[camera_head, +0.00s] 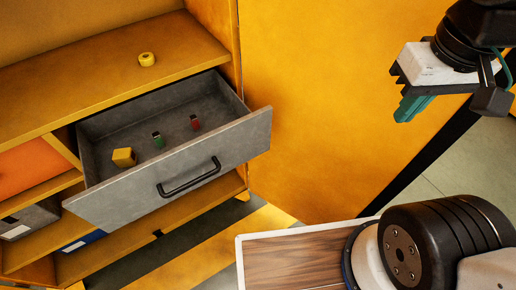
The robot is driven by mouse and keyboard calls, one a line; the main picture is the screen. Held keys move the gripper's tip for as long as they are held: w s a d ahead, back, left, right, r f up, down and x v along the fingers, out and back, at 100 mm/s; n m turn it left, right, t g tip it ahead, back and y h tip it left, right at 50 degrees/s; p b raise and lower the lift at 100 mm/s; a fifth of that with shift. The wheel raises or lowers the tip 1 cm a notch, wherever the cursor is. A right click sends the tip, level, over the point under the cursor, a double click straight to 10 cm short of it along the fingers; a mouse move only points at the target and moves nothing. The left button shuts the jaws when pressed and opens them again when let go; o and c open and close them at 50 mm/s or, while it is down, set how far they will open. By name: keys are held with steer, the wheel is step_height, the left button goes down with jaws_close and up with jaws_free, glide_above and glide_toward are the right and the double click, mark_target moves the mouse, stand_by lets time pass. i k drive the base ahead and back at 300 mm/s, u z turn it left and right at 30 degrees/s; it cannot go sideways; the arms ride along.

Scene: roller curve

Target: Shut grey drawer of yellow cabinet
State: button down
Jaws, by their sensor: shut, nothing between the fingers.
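The yellow cabinet (110,70) stands at the left, with its side panel towards the middle. Its grey drawer (220,151) is pulled out, and its inside shows from above. The drawer has a black bar handle (190,178) on its front. Inside lie a yellow cube (124,157), a small green item (158,140) and a small red item (195,122). My gripper (407,111), with teal fingers, is at the upper right. It is shut and empty, well to the right of the drawer and not touching it.
A small yellow roll (147,59) sits on the shelf above the drawer. An orange panel (30,165) and a grey bin (30,218) are in the lower left compartments. A wood-topped surface with a white rim (290,262) is at the bottom. Free space lies between gripper and drawer.

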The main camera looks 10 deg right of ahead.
mark_target(231, 135)
steer(key=z, duration=0.05)
steer(key=k, duration=1.35)
steer(key=u, duration=0.9)
steer(key=i, duration=0.45)
